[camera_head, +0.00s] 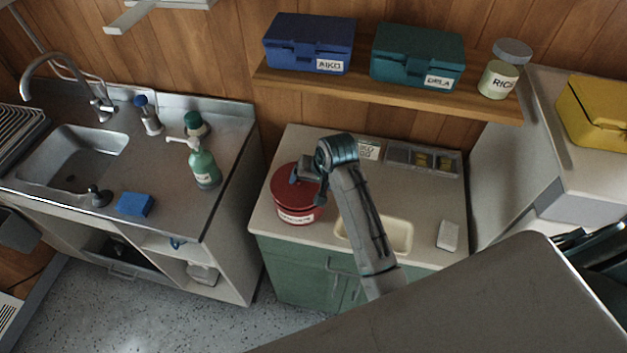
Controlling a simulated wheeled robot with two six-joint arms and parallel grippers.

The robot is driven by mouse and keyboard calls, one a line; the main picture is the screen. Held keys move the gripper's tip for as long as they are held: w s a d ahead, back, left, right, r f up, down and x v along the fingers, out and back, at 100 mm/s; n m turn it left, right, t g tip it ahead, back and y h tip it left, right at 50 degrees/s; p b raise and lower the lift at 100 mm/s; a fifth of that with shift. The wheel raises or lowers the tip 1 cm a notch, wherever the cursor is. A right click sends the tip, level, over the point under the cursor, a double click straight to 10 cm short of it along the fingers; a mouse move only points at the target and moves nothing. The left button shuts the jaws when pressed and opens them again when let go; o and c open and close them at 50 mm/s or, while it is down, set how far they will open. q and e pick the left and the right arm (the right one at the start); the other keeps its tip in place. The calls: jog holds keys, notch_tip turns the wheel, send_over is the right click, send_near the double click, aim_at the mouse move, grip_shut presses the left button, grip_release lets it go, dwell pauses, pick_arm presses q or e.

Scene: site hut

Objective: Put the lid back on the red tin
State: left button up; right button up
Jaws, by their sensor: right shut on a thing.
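The red tin (296,217), with a white label on its front, stands at the left of the beige counter top (281,248). Its red lid (281,183) is at the top of the tin and looks level with it. I cannot tell whether the lid is fully seated or slightly raised. My right gripper (299,174) is over the lid, shut on it. The wrist hides the right part of the lid and the fingertips are hard to make out. My left gripper is not in view.
A cream basin (397,236) and a white block (447,235) are right of the tin. A divided tray (398,157) lies behind. A shelf (390,93) with blue and teal boxes overhangs the back. The sink counter (165,222) with a green bottle (204,167) stands left.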

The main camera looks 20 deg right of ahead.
aim_at(313, 192)
jog(key=shift+s+a+f, duration=0.15)
jog(key=shift+s+f, duration=0.25)
jog(key=shift+f, duration=0.25)
jog(key=shift+s+a+f, duration=0.15)
jog(key=shift+s+f, duration=0.25)
jog(key=shift+f, duration=0.25)
dwell(0.9)
jog(key=o, duration=0.8)
jog(key=shift+o, duration=0.8)
jog(key=shift+a, duration=0.15)
jog(key=shift+c, duration=0.8)
jog(key=shift+o, duration=0.8)
jog(key=shift+w+r, duration=0.2)
jog(key=shift+r, duration=0.25)
jog(key=shift+w+d+r, duration=0.1)
jog(key=shift+w+r, duration=0.1)
jog(key=shift+r, duration=0.55)
jog(key=shift+w+d+r, duration=0.1)
jog(key=shift+w+r, duration=0.1)
jog(key=shift+r, duration=0.55)
jog(key=shift+d+r, duration=0.1)
jog(key=shift+r, duration=1.6)
